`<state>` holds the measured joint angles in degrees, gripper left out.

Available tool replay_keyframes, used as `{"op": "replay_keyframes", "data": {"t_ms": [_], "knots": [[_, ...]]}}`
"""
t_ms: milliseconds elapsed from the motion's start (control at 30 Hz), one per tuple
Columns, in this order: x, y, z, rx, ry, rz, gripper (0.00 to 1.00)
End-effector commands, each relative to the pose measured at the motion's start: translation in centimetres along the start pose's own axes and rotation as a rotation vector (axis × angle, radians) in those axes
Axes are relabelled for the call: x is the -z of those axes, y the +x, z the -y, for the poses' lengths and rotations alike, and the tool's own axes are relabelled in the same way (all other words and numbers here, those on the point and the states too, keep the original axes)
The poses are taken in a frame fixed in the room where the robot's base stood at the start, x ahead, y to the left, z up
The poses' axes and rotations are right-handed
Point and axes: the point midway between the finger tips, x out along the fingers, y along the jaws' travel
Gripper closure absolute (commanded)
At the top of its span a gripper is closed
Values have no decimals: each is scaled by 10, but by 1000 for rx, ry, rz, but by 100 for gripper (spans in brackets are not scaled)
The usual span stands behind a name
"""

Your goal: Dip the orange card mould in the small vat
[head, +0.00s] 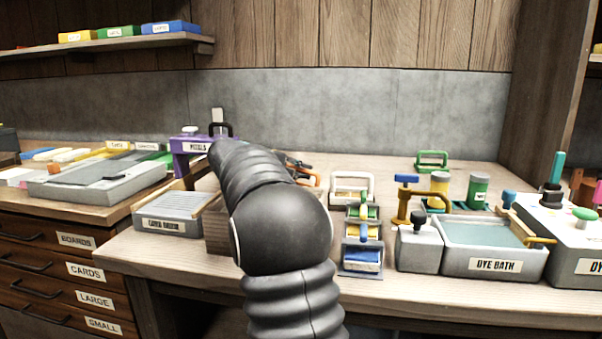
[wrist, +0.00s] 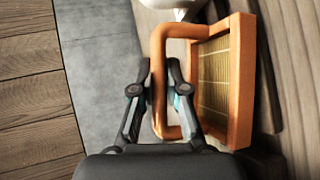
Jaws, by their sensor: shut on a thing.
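The orange card mould (wrist: 235,85) is a rectangular orange frame with a tan slatted screen and a loop handle. In the wrist view it is tilted, to the right of my fingers. My gripper (wrist: 158,88) is shut on the handle's bar, one finger on each side. In the head view only a bit of orange (head: 316,180) shows beyond my arm, which hides most of the mould and gripper. A grey basin labelled DYE BATH (head: 494,266) holds greenish liquid at the right. I cannot read any label marking a small vat.
A white-handled frame (head: 352,176) and a green-handled frame (head: 431,155) stand behind. A slatted tray (head: 172,224) and purple stand (head: 186,147) are left. Some bench behind the basin is clear.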

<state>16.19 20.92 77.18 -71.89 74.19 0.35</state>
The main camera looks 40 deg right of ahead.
Motion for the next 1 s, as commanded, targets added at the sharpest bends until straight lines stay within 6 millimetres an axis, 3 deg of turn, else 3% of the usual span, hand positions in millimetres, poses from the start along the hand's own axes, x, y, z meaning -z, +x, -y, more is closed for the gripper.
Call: {"op": "replay_keyframes", "data": {"t_ms": [33,133,500,1000], "knots": [[0,2,6,8,-5,5,84],[0,2,6,9,-5,6,62],[1,3,10,6,-5,3,62],[7,-66,2,5,-4,1,62]]}}
